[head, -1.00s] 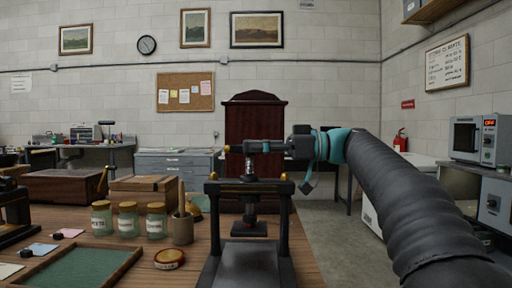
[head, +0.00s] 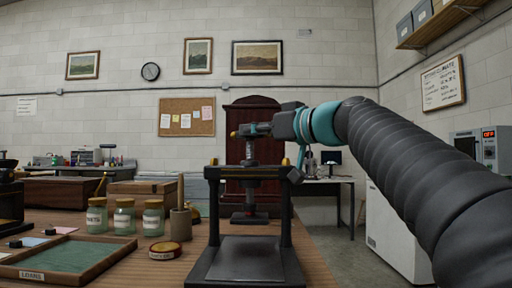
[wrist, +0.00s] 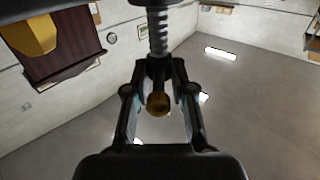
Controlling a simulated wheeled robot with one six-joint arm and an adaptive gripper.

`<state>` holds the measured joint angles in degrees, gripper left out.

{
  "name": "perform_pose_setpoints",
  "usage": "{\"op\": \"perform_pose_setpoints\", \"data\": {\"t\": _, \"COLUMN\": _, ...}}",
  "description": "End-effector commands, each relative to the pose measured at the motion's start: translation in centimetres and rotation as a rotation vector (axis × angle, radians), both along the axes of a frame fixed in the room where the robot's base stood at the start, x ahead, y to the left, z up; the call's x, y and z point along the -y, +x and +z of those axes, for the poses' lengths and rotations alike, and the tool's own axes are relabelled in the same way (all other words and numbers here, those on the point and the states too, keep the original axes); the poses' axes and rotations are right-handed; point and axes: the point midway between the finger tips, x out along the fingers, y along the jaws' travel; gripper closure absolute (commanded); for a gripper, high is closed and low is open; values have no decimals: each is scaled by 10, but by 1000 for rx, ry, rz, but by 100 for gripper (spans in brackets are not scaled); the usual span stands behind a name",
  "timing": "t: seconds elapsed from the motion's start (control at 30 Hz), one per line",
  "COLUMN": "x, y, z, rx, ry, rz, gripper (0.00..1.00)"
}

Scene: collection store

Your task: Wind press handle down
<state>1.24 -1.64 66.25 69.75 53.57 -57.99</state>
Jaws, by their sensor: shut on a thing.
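The black press (head: 206,240) stands on the wooden bench, with a screw (head: 249,152) through its crossbar. Its pressing plate (head: 249,218) hangs above the bed (head: 248,258), with a gap between them. The press handle (head: 247,131) lies across the screw top, with a brass ball (head: 233,134) at its left end. My gripper (head: 270,129) is shut on the handle's right side. In the wrist view another brass ball (wrist: 158,104) shows between the fingers, with the threaded screw (wrist: 158,35) beyond. The exact finger contact is hard to see.
Left of the press are a cup (head: 181,224), several labelled jars (head: 124,216), a round tin (head: 165,250) and a green-lined tray (head: 70,262). A dark wooden cabinet (head: 262,112) stands behind. Floor (head: 340,240) is open to the right.

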Motion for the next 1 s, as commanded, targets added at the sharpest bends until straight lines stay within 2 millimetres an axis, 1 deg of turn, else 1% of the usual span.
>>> {"op": "perform_pose_setpoints", "data": {"t": 0.03, "x": -3, "y": -3, "z": -1, "rx": 2, "ry": -2, "rz": -36, "gripper": 100}}
{"op": "perform_pose_setpoints", "data": {"t": 0.13, "x": -3, "y": -3, "z": 0, "rx": 0, "ry": -1, "rz": -110, "gripper": 100}}
{"op": "perform_pose_setpoints", "data": {"t": 0.4, "x": -4, "y": -3, "z": 2, "rx": 0, "ry": -2, "rz": -247, "gripper": 100}}
{"op": "perform_pose_setpoints", "data": {"t": 0.7, "x": -5, "y": -3, "z": 2, "rx": -1, "ry": -1, "rz": -346, "gripper": 100}}
{"op": "perform_pose_setpoints", "data": {"t": 1.0, "x": -5, "y": -3, "z": 1, "rx": 0, "ry": -2, "rz": -400, "gripper": 100}}
